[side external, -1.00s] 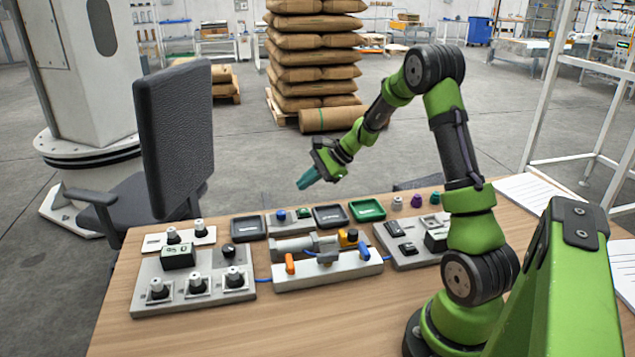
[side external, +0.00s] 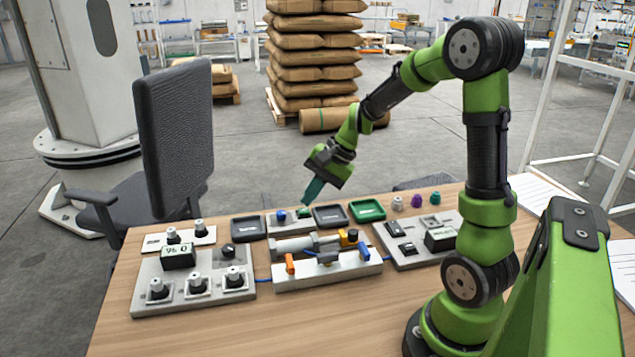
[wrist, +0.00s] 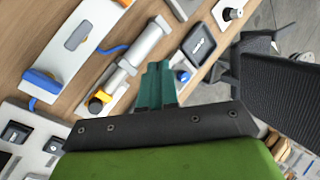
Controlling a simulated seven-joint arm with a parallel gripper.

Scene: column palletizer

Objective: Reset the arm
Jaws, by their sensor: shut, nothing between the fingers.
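My gripper (side external: 313,190) hangs in the air above the back part of the table, pointing down and slightly left. Its teal fingers are shut together with nothing between them. In the wrist view the fingers (wrist: 157,84) are pressed side by side, over the area by the grey cylinder. My green arm bends up from its base at the right and reaches left over the table.
The wooden table (side external: 180,338) holds a knob panel (side external: 215,262), a fixture with a grey cylinder (side external: 293,244), black trays (side external: 248,228), a green tray (side external: 367,210) and a switch panel (side external: 410,255). A dark chair (side external: 172,140) stands behind at left.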

